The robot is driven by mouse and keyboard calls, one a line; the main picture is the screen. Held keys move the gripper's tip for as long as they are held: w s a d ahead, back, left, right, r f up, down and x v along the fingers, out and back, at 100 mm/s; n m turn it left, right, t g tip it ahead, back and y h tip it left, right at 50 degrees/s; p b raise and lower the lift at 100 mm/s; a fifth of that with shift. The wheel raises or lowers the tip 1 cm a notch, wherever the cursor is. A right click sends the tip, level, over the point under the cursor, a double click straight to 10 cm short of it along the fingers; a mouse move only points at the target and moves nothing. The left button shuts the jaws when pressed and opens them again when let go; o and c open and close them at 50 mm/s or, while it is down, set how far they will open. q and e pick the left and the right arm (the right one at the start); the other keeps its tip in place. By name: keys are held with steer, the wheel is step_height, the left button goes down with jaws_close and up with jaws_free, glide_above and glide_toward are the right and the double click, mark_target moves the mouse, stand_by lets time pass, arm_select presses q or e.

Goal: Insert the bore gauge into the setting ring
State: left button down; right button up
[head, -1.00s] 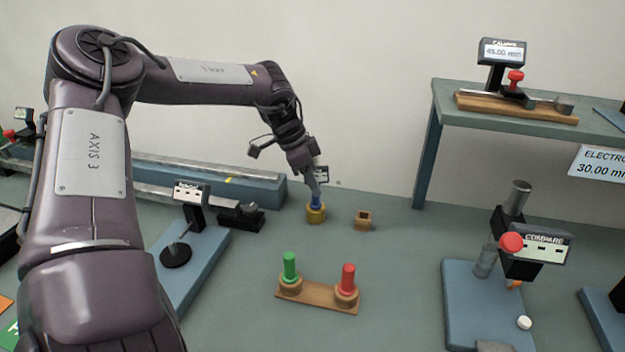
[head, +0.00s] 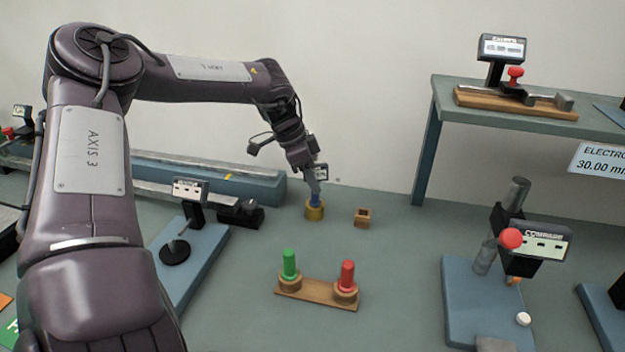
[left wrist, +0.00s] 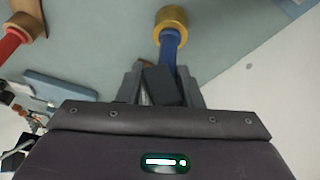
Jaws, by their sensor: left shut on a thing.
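The bore gauge has a blue stem (head: 315,201) and a dark body (left wrist: 163,86) with a small display head (head: 321,172). My left gripper (head: 314,184) is shut on the gauge's body, above the gold setting ring (head: 314,212) on the bench. In the left wrist view, the gripper's fingers (left wrist: 162,88) flank the body, and the blue stem (left wrist: 170,45) reaches to the gold ring (left wrist: 171,17). The stem's lower end meets the ring's top; its tip is hidden, so I cannot tell how deep it sits. My right gripper is not in view.
A small wooden block (head: 362,217) stands just right of the ring. A wooden holder (head: 317,293) with green and red plug gauges is nearer. A blue-based indicator stand (head: 196,262) is at left, a comparator stand (head: 478,305) at right, and a raised shelf (head: 540,119) behind it.

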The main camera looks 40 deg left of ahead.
arm_select(q)
steer(key=c, duration=0.9)
jaws_free()
steer(key=shift+r, duration=0.1)
steer(key=v, duration=0.7)
steer(key=shift+s+a+r+b, duration=0.1)
steer(key=shift+r+b, duration=0.2)
steer(key=shift+b, duration=0.05)
